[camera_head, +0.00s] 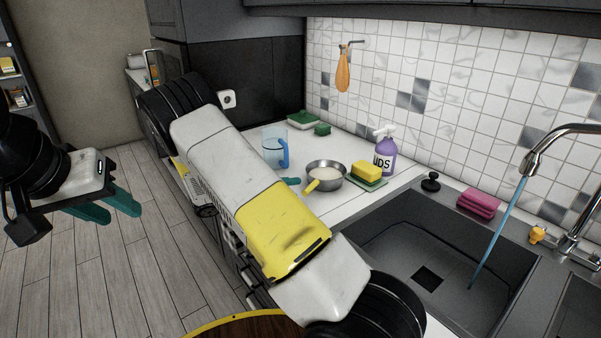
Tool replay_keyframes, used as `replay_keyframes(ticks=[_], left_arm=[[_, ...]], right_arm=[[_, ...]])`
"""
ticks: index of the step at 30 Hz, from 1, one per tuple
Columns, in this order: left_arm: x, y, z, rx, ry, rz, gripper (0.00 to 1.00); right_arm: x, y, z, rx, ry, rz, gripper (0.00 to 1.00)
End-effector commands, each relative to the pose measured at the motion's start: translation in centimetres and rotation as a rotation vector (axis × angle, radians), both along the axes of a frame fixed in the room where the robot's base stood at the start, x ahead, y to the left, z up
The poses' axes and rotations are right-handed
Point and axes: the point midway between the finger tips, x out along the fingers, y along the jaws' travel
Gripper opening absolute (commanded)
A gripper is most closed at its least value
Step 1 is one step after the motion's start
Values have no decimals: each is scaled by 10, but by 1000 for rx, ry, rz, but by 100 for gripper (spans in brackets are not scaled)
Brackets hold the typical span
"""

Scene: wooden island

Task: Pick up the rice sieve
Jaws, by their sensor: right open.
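The rice sieve (325,174) is a round metal bowl with white contents and a yellow handle. It stands on the white counter, left of the sink, with its handle pointing toward the lower left. My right arm crosses the middle of the view and hides most of my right gripper (290,181). Only a teal finger part shows beside the arm, left of the sieve and close to its handle; I cannot tell whether it touches. My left gripper (119,208) is open and empty over the floor at the left, far from the sieve.
The sink (440,255) with running water is at the right. A round wooden top (245,326) shows at the bottom.

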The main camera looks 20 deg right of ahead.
Motion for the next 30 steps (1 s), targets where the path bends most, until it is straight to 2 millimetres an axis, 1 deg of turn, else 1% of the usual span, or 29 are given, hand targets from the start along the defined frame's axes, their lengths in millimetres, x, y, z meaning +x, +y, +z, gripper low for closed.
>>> replay_keyframes(ticks=[3, 8, 10, 15, 17, 19, 24, 25, 29, 30], left_arm=[[0, 0, 0, 0, 0, 0, 36], [0, 0, 0, 0, 0, 0, 36], [0, 0, 0, 0, 0, 0, 36], [0, 0, 0, 0, 0, 0, 36], [0, 0, 0, 0, 0, 0, 36], [0, 0, 0, 0, 0, 0, 36], [0, 0, 0, 0, 0, 0, 36], [0, 0, 0, 0, 0, 0, 36], [0, 0, 0, 0, 0, 0, 36], [0, 0, 0, 0, 0, 0, 36]], right_arm=[[1, -15, -2, -1, 1, -4, 43], [2, -28, -3, 1, 1, -4, 43], [1, -36, -3, 1, 2, -5, 43], [2, -63, -3, 3, 1, -6, 43], [3, -70, -5, 1, 2, -6, 43], [4, -74, -6, 2, 2, -4, 43], [4, -74, -6, 2, 2, -3, 43], [4, -74, -6, 2, 2, -3, 41], [4, -74, -6, 2, 2, -3, 16], [4, -74, -6, 2, 2, -3, 8]])
